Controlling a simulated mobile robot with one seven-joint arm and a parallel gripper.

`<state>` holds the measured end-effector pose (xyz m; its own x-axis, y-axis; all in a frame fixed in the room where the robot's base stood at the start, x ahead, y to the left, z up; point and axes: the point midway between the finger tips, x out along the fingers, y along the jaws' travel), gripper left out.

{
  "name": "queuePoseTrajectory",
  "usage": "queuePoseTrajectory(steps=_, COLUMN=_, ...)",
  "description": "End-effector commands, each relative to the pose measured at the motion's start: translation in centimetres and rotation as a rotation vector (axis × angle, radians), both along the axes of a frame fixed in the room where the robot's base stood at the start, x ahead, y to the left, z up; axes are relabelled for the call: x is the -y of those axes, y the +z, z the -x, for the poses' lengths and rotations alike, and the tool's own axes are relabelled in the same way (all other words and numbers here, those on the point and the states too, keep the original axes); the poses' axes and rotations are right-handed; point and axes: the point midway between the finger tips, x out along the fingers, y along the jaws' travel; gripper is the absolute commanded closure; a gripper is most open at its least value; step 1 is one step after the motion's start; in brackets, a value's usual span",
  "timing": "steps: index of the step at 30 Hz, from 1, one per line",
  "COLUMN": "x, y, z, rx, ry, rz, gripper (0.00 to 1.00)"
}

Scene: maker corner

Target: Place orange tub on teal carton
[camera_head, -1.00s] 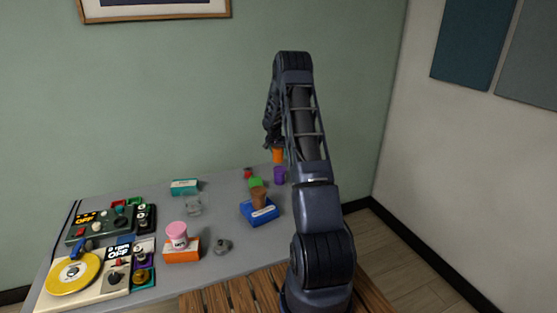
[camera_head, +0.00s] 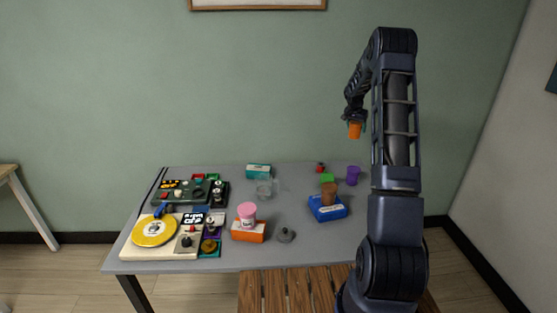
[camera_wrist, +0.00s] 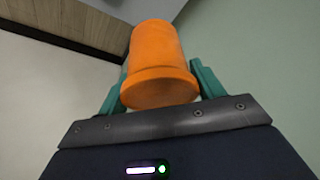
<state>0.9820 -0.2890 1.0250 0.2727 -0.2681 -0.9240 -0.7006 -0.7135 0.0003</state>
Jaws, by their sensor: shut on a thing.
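The orange tub (camera_head: 355,130) is held in my gripper (camera_head: 354,121), high above the right back part of the grey table. In the wrist view the orange tub (camera_wrist: 158,62) sits between the two teal fingers of my gripper (camera_wrist: 158,85), which are shut on it. The teal carton (camera_head: 259,171) stands at the back middle of the table, below and to the left of my gripper. It has a white label, and its top looks clear.
A clear container (camera_head: 264,190) stands in front of the teal carton. A pink tub (camera_head: 247,213) stands on an orange carton (camera_head: 248,233). A brown tub (camera_head: 329,192) stands on a blue carton (camera_head: 328,209). A purple cup (camera_head: 353,175) is at the back right.

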Motion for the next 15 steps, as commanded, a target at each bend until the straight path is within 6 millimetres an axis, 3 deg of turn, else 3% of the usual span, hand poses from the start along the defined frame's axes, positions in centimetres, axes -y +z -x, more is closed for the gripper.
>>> queuePoseTrajectory(steps=5, x=-6.0, y=0.8, z=-1.4, rx=0.002, ry=0.089, rz=-0.002, gripper=0.72)
queuePoseTrajectory(steps=15, x=-20.2, y=2.3, z=-2.7, rx=0.0, ry=0.303, rz=-0.002, gripper=0.72)
